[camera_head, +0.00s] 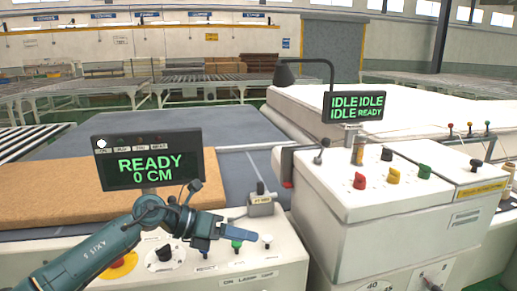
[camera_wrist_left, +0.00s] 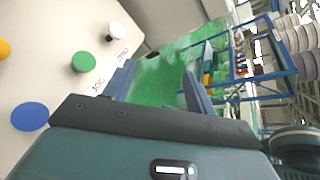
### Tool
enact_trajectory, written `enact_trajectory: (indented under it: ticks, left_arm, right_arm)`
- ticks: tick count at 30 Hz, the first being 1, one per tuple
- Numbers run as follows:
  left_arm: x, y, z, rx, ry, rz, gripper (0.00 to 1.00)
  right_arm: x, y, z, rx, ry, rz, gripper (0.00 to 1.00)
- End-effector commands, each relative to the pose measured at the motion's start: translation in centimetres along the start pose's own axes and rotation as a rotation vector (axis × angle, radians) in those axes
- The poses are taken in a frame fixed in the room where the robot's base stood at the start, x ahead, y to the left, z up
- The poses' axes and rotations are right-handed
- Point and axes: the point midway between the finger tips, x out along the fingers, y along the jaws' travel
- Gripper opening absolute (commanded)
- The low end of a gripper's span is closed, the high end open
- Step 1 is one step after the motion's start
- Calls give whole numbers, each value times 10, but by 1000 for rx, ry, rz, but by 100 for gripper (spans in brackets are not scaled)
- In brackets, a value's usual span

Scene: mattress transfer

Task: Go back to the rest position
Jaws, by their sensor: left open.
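My left arm reaches in from the lower left in the head view. My left gripper (camera_head: 250,235) hangs just above the front control panel (camera_head: 190,272), near its buttons. In the left wrist view its two fingers (camera_wrist_left: 158,88) are apart with nothing between them. A blue button (camera_wrist_left: 30,116), a green button (camera_wrist_left: 83,61) and a white button (camera_wrist_left: 115,31) lie to the left of the fingers there. The left display (camera_head: 147,160) reads READY 0 CM. My right gripper is in neither view.
A brown mattress slab (camera_head: 60,190) lies on the grey table (camera_head: 200,130) behind the panel. A white control cabinet (camera_head: 385,205) stands at the right with red, yellow and green knobs and a display (camera_head: 356,106) reading IDLE and READY. Roller conveyors (camera_head: 190,85) stand behind.

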Motion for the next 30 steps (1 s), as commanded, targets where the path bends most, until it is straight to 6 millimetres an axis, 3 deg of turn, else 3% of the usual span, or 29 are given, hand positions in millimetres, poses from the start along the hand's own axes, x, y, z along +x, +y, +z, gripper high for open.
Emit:
enact_trajectory:
  ticks: [2,6,10,13,17,21,24,30]
  left_arm:
    - [20,-34,4,-133,-203,-150,56]
    - [14,-63,21,-444,-563,-334,56]
    - [-16,-52,20,-809,-877,-423,56]
    - [-42,-24,-3,-1127,-1097,-430,56]
    - [-72,19,-65,-1563,-1342,-353,56]
    - [-93,45,-162,-2026,-1536,-164,56]
    - [-101,45,-223,-2271,-1607,-10,56]
    - [-110,25,-303,-2573,-1656,243,56]
  right_arm:
    - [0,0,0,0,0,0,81]
    - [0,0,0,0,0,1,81]
    - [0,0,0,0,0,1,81]
    - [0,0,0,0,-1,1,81]
    - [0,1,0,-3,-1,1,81]
    - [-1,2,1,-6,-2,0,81]
    - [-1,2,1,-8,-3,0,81]
    - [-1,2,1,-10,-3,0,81]
